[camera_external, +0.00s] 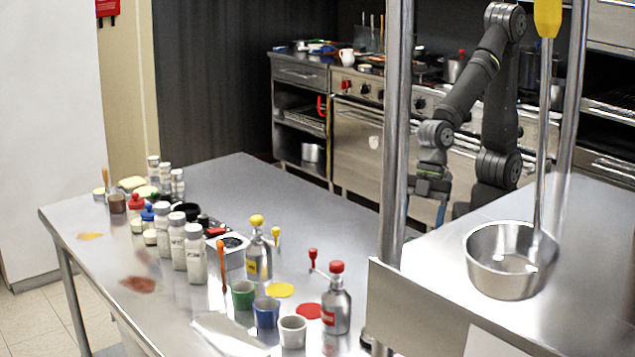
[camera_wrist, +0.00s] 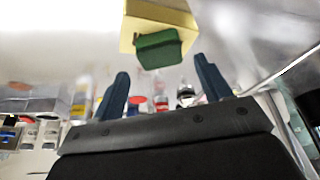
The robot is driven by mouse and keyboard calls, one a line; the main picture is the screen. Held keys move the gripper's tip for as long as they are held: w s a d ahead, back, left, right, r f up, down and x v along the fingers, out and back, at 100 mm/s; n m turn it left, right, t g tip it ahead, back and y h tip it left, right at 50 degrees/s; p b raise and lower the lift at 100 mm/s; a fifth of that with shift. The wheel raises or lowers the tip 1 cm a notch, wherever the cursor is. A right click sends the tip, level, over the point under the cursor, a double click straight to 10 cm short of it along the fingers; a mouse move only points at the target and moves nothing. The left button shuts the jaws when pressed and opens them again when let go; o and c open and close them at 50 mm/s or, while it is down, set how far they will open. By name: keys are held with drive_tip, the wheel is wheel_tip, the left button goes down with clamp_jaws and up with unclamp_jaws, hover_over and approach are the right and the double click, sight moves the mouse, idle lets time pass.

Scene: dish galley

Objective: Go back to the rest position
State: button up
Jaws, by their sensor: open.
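My gripper (camera_external: 427,207) hangs below my folded arm, to the right of the table and partly hidden behind a steel post in the external view. In the wrist view my gripper (camera_wrist: 163,95) shows two dark blue fingers spread wide apart, with no object held between them. Beyond the fingertips is a yellow block with a green block (camera_wrist: 158,49) at its lower side. How far they are from the fingers I cannot tell.
The steel table (camera_external: 330,225) carries shakers (camera_external: 194,252), a green cup (camera_external: 243,294), a blue cup (camera_external: 266,312) and a red-capped bottle (camera_external: 336,306). A steel post (camera_external: 396,130) and a counter with a steel pan (camera_external: 505,275) stand in front. A stove (camera_external: 357,140) is behind.

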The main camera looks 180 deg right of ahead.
drive_tip(key=x, duration=0.4)
drive_tip(key=shift+r, duration=0.1)
idle(0.4)
